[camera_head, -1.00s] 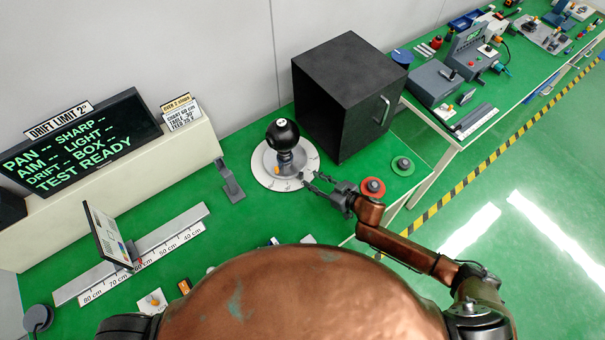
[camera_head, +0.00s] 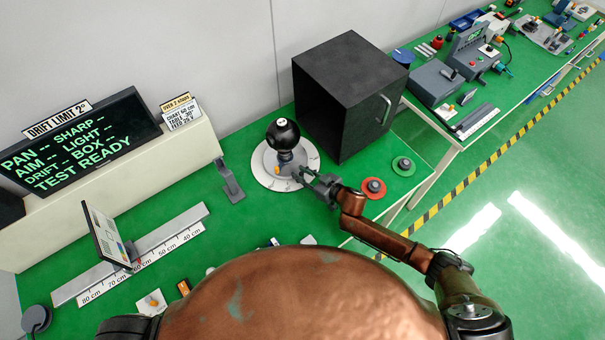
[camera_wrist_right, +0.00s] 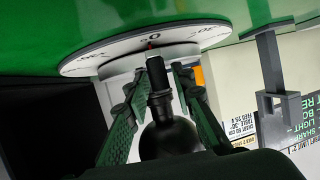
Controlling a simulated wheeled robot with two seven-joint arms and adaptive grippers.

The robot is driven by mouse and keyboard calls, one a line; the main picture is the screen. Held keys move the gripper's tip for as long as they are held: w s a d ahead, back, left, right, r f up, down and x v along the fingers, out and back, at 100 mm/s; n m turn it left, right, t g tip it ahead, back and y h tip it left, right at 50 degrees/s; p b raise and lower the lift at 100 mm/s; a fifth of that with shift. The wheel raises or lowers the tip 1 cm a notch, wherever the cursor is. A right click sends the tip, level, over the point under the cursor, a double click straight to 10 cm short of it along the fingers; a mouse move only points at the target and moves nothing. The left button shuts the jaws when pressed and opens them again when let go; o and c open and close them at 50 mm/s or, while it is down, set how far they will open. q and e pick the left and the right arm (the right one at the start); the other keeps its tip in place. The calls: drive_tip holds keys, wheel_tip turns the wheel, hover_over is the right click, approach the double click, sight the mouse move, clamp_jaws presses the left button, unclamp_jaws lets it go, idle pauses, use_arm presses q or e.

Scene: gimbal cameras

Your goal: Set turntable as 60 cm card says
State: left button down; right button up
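The turntable (camera_head: 268,179) is a white scaled disc on the green bench, carrying a black ball-shaped camera (camera_head: 283,134). In the right wrist view its rim (camera_wrist_right: 100,57) shows 0 beside a small red mark. My right gripper (camera_head: 303,174) is low at the disc's front right side. In the wrist view its green-padded fingers (camera_wrist_right: 160,74) stand apart on either side of a short black post (camera_wrist_right: 158,100), with small gaps seen. The card (camera_head: 181,112) reads CHART 60 cm, TABLE about 30° with an unclear sign, and FEED 25 V. My left gripper is out of view.
A black box (camera_head: 345,95) with a handle stands right behind the turntable. A grey bracket (camera_head: 231,181) is left. The chart (camera_head: 106,234) stands on a centimetre rail (camera_head: 185,225) near 60 cm.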

clamp_jaws()
